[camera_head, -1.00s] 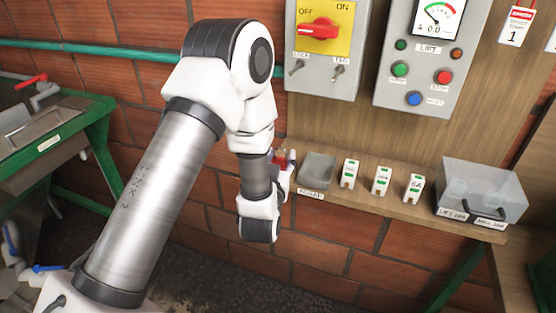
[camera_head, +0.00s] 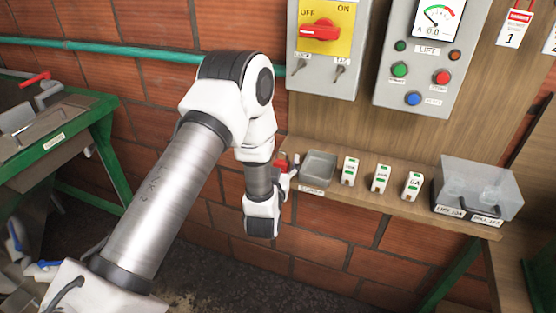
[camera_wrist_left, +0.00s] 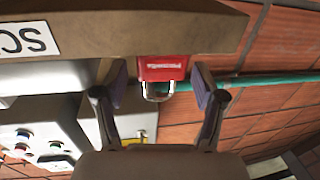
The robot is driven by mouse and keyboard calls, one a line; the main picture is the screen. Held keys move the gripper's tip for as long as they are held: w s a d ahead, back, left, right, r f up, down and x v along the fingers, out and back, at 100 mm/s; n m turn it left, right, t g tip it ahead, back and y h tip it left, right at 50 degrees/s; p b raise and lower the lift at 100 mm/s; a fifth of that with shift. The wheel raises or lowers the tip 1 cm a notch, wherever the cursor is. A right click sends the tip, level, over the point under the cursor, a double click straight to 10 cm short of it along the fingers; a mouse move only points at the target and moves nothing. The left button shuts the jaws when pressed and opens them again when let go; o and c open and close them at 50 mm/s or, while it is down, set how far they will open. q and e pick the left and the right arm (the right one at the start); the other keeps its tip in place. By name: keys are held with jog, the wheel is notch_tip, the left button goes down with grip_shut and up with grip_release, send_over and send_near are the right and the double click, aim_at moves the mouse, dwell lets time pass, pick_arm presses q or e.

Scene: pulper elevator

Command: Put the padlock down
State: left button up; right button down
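The red padlock (camera_wrist_left: 163,68) with its silver shackle shows in the left wrist view, at the wooden shelf's edge. In the head view a bit of its red body (camera_head: 281,164) shows at the shelf's left end, mostly hidden by my arm. My left gripper (camera_wrist_left: 160,72) has its fingers apart on either side of the padlock, with a gap visible at each side. The head view shows the gripper (camera_head: 284,172) beside the shelf's left end. Whether the padlock rests fully on the shelf is hidden. My right gripper is not in view.
The shelf (camera_head: 405,208) carries a grey tray (camera_head: 318,168), several white fuse blocks (camera_head: 381,178) and a clear-lidded box (camera_head: 478,190). The switch box (camera_head: 322,75) and lift panel (camera_head: 425,75) hang above. A green-framed sink (camera_head: 60,140) stands at left.

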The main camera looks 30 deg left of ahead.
pick_arm(q)
jog(key=shift+r, duration=0.25)
jog(key=b+v, duration=0.3)
jog(key=v, duration=0.8)
jog(key=s+d+f+m+g+h, duration=0.15)
jog(key=s+f+g, duration=0.25)
jog(key=f, duration=0.5)
jog(key=s+d+f+m+g+h, duration=0.1)
jog(key=s+d+f+g+h, duration=0.15)
jog(key=f, duration=0.65)
jog(key=s+d+f+m+g+h, duration=0.1)
jog(key=s+d+f+g, duration=0.1)
jog(key=s+f+g, duration=0.3)
jog(key=s+d+f+m+g+h, duration=0.1)
jog(key=s+f+g, duration=0.4)
jog(key=s, duration=0.8)
jog(key=shift+s+d+f+h, duration=0.2)
jog(key=shift+d+f+h, duration=0.45)
jog(key=shift+d, duration=0.3)
jog(key=shift+w+r, duration=0.1)
jog(key=shift+a, duration=0.3)
